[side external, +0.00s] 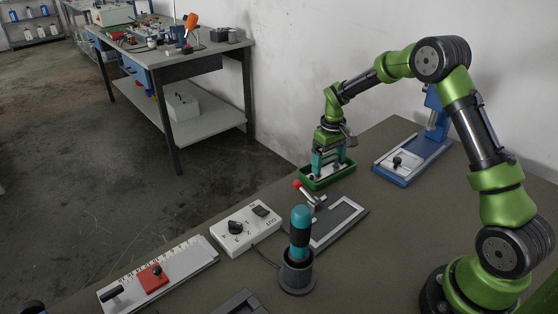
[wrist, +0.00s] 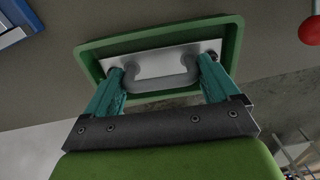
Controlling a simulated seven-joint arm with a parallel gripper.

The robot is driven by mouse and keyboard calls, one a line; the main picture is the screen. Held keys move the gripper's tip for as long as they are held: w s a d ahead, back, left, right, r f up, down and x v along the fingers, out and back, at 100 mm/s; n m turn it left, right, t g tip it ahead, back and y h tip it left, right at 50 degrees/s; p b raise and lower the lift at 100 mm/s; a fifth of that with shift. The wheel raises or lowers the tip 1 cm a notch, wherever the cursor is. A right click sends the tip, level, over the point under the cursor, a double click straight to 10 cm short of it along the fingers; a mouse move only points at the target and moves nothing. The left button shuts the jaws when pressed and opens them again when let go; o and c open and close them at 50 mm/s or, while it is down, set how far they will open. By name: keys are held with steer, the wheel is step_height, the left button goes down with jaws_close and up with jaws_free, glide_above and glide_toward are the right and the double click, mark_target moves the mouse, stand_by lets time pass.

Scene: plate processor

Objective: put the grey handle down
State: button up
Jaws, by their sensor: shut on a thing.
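The grey handle (wrist: 160,80) is a U-shaped grip on a flat light-grey plate (wrist: 150,60), seen in the wrist view. My gripper (wrist: 160,85) has its teal fingers at the two sides of the handle and is shut on it. The plate lies within the outline of a green tray (wrist: 88,62); I cannot tell whether it touches the tray floor. In the side external view my gripper (side external: 328,165) points down over the green tray (side external: 318,185), and the fingers partly hide the handle.
A blue press-like stand (side external: 425,150) is right of the tray. A red-knobbed lever (side external: 297,185) on a framed plate (side external: 340,222) is in front. A teal-handled tool (side external: 300,235) stands in a dark holder. A white dial box (side external: 245,232) and a scale rail (side external: 185,265) lie front left.

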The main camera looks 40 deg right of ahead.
steer(key=o, duration=0.9)
steer(key=shift+f, duration=0.1)
steer(key=shift+o, duration=0.2)
